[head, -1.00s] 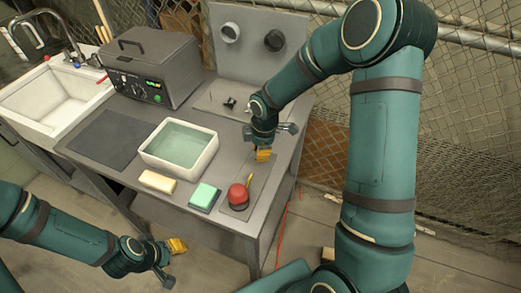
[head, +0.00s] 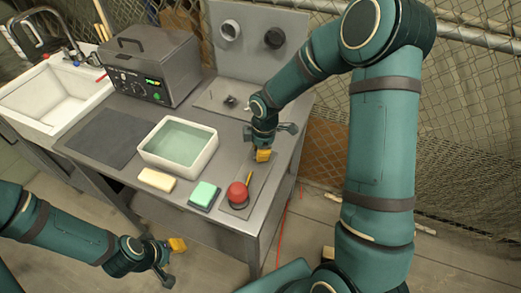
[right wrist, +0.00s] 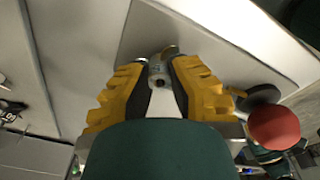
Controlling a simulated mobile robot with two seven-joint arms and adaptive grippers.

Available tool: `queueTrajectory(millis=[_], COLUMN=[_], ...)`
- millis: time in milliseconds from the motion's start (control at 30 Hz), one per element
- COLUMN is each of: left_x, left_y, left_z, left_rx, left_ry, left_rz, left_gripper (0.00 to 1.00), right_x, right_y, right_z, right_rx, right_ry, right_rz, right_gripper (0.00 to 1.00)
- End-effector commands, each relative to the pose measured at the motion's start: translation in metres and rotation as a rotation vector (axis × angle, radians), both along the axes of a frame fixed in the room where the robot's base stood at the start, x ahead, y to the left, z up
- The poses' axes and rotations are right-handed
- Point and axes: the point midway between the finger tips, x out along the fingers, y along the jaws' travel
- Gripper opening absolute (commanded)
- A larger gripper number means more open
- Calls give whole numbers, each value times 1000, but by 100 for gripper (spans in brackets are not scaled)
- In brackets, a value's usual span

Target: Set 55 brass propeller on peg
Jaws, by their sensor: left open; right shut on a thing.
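My right gripper (head: 264,155) points down over the right side of the bench, above the back end of a dark grey plate (head: 262,175). In the right wrist view its yellow fingers (right wrist: 160,75) are closed in on a small round grey and brass-coloured piece (right wrist: 158,70). This looks like the hub of the brass propeller; most of it is hidden. The head view hides it behind the gripper. I cannot make out a number. My left gripper (head: 177,246) is open and empty, low in front of the bench. A small dark fitting (head: 230,101) stands on the back plate; I cannot tell whether it is the peg.
A red dome (head: 238,195) sits at the grey plate's front end, beside a yellow stick. A green block (head: 204,195), a cream block (head: 157,180) and a white water basin (head: 180,147) lie left. An upright panel (head: 258,45) with two round fittings stands behind.

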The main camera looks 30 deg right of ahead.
Motion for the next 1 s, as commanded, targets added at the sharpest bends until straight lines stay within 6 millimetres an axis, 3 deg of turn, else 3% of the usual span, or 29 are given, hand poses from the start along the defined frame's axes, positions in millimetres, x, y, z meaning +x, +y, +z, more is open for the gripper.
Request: queueTrajectory(millis=[600,633,700,1000], left_x=[0,0,0,0], left_y=[0,0,0,0], left_z=[-4,-4,-4,-4], left_rx=[0,0,0,0], left_ry=[0,0,0,0], left_rz=[0,0,0,0], left_gripper=[42,42,42,42], right_x=[0,0,0,0], right_y=[0,0,0,0], right_z=[-6,-6,-6,-6], right_rx=[0,0,0,0], right_ry=[0,0,0,0], right_rz=[0,0,0,0], right_gripper=[0,22,43,43])
